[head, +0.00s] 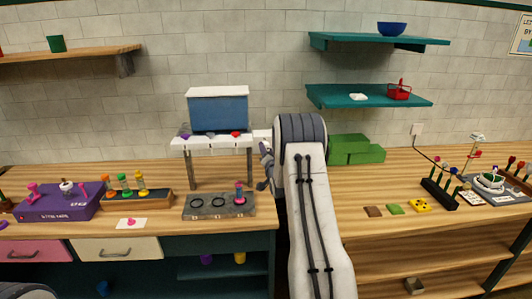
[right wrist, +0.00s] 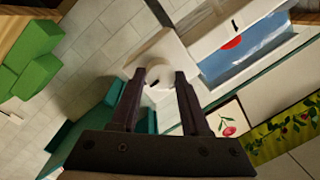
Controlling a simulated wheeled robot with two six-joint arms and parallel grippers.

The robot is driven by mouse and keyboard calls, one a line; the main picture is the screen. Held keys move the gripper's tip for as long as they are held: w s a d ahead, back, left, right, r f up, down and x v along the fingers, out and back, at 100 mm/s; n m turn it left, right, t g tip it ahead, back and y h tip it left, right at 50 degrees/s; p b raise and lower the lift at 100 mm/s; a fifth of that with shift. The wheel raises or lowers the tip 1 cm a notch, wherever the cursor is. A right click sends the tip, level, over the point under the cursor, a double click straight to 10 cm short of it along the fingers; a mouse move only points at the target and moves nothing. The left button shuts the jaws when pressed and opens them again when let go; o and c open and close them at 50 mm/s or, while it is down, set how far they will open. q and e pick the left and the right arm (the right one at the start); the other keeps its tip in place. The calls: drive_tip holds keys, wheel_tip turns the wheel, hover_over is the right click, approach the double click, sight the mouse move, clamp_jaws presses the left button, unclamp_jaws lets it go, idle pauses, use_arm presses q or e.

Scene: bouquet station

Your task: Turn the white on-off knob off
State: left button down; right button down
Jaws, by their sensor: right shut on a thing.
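The white on-off knob (right wrist: 158,76) shows in the right wrist view, round, with a short dark mark on its face. It sits on a white plate (right wrist: 172,48). My right gripper (right wrist: 160,82) is shut on the knob, one dark finger on each side. In the head view my right gripper (head: 266,165) is at the right side of the white-topped stand (head: 222,148), partly hidden by my arm. The knob is hidden or too small to make out there. My left gripper does not show.
A blue box with a white lid (head: 218,108) sits on the stand. Below is a grey tray (head: 217,213) with rings. Green blocks (head: 356,150) lie right of my arm, and teal shelves (head: 370,97) hang above. The counter's middle right is mostly clear.

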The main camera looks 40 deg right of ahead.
drive_tip(key=n+b, duration=0.5)
drive_tip(key=b, duration=0.2)
drive_tip(key=n+g+b, duration=0.1)
drive_tip(key=n+b, duration=0.4)
drive_tip(key=b, duration=0.1)
drive_tip(key=n+h+b, duration=0.1)
drive_tip(key=n+b, duration=0.5)
drive_tip(key=b, duration=0.1)
drive_tip(key=shift+w+a+r+g+b, duration=0.2)
drive_tip(key=shift+a+r+g+b, duration=0.1)
drive_tip(key=shift+r, duration=0.05)
drive_tip(key=shift+r+n, duration=0.1)
drive_tip(key=shift+n, duration=0.2)
drive_tip(key=shift+c, duration=1.9)
unclamp_jaws()
drive_tip(key=shift+w+a, duration=0.1)
drive_tip(key=shift+f, duration=0.2)
